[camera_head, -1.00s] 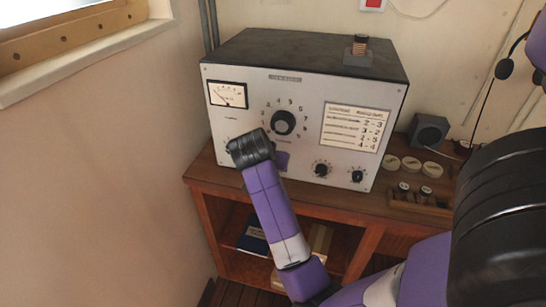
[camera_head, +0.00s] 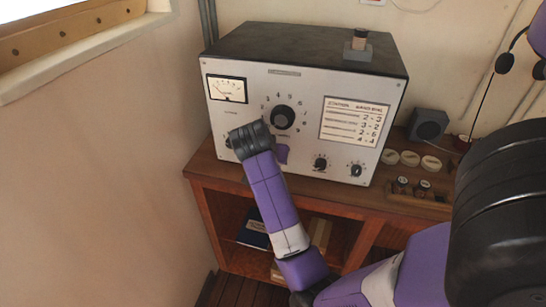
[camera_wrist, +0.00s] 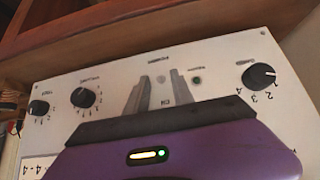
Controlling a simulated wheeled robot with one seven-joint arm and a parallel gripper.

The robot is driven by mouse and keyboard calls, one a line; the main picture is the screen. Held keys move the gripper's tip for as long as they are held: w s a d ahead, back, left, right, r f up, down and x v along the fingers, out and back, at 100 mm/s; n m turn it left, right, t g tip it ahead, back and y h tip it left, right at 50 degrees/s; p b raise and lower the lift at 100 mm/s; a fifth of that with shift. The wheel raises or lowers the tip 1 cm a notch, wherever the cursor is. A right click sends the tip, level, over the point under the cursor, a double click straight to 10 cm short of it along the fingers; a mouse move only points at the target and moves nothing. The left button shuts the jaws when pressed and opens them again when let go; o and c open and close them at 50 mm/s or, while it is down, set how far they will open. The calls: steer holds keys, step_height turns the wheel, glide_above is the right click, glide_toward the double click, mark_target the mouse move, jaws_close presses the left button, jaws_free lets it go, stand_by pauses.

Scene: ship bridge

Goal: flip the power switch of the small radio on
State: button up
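The small radio (camera_head: 225,115) is a light grey metal box with a dark top, standing on a wooden shelf unit. In the wrist view its front panel (camera_wrist: 60,80) appears upside down. A small round power switch (camera_wrist: 161,78) shows under the POWER label, with a dark lamp (camera_wrist: 197,80) beside it. My gripper (camera_wrist: 160,74) points at the panel with its two grey fingers apart, one on each side of the switch in the picture. I see nothing between them; contact with the panel cannot be told. In the head view my wrist hides the switch and fingers.
Knobs flank the switch: a numbered one (camera_wrist: 262,76) and two others (camera_wrist: 83,97), (camera_wrist: 39,109). A small item (camera_head: 360,45) stands on the radio's top. A dark box (camera_head: 429,125) and pale discs (camera_head: 410,158) are at right. A wall is close on the left.

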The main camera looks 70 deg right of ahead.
steer(key=b+v, duration=0.1)
steer(key=v, duration=0.6)
steer(key=shift+a+r, duration=0.25)
steer(key=shift+r, duration=0.05)
